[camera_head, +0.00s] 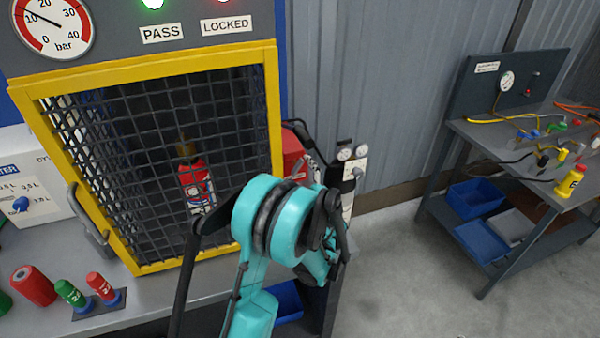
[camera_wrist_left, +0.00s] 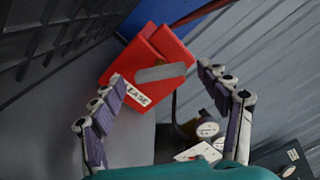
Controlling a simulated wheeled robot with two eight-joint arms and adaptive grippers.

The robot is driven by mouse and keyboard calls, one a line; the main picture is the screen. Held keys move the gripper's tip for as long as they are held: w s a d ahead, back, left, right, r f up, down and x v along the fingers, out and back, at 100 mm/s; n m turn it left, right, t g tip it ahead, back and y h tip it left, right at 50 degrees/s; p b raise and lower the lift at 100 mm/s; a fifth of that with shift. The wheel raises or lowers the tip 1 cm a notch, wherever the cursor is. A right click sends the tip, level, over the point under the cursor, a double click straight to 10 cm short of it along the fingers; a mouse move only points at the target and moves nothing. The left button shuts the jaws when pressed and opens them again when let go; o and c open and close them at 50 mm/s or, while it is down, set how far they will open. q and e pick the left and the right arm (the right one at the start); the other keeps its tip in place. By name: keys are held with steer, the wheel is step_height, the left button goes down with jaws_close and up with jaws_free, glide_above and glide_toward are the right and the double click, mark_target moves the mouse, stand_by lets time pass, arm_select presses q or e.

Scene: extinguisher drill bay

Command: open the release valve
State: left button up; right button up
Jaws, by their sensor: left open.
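A red block-shaped part (camera_wrist_left: 122,72) with a grey slot shows in the left wrist view. A white label (camera_wrist_left: 137,95) on it reads "...LEASE", its start cut off. My left gripper (camera_wrist_left: 160,78) is open, its two fingers on either side of the red part, with no clear contact. In the head view the red part (camera_head: 292,150) shows beside the right edge of the yellow-framed cage (camera_head: 273,120). My teal left wrist hides part of that area and most of the gripper. My right gripper is in neither view.
A small red extinguisher (camera_head: 192,182) stands behind the cage mesh. Above are a pressure gauge (camera_head: 52,25) and the PASS (camera_head: 162,33) and LOCKED (camera_head: 227,25) labels with lamps. A cage handle (camera_head: 88,222) is at left. A bench (camera_head: 500,140) stands right, with clear floor between.

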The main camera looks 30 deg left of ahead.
arm_select(q)
steer(key=v, duration=1)
steer(key=shift+s+d, duration=0.25)
steer(key=shift+s, duration=0.05)
steer(key=shift+s+d, duration=0.25)
steer(key=shift+d, duration=0.05)
steer(key=shift+a, duration=0.1)
